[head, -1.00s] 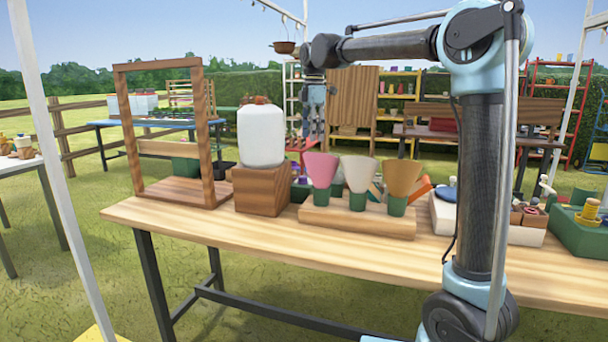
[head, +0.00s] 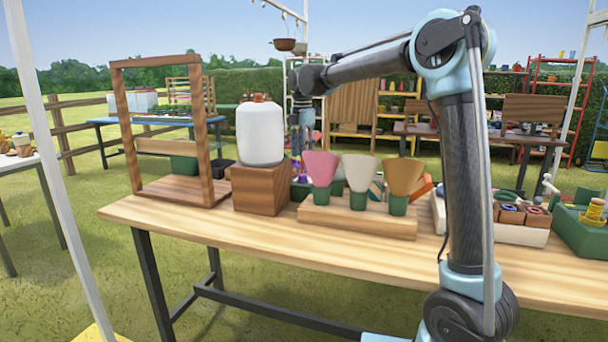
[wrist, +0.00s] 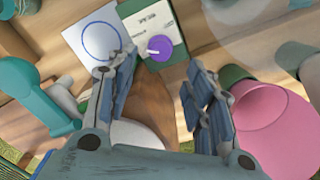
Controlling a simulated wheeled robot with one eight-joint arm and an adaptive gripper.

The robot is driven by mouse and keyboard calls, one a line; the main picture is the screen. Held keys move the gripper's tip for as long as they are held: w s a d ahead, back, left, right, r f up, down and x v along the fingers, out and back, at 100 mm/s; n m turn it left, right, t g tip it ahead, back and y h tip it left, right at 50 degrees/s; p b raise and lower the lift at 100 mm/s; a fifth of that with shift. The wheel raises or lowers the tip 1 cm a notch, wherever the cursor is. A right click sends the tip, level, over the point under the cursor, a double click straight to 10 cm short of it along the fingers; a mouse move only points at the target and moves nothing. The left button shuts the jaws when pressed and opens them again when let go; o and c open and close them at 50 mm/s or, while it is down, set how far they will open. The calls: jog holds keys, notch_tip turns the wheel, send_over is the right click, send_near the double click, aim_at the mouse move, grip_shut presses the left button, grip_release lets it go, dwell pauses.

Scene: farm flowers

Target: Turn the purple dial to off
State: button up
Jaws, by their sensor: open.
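The purple dial (wrist: 159,48) shows in the wrist view, on a white panel (wrist: 150,19) set in a dark green box (wrist: 174,75). A short white pointer on the dial points to the left. The panel's small print is too small to read. My gripper (wrist: 157,72) is open and empty, its two fingers apart on either side below the dial in the picture. I cannot tell its height above the dial.
The jug stands on a wooden block (head: 260,188) beside a wooden frame (head: 207,130). A wooden stand (head: 355,217) with pink, white and brown cones is in front. The wrist view also shows a blue-circled white sheet (wrist: 98,42) and a teal object (wrist: 28,92).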

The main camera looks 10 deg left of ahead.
aim_at(303, 175)
notch_tip(303, 175, down, 8)
dwell(0.4)
jog(key=c, duration=1.1)
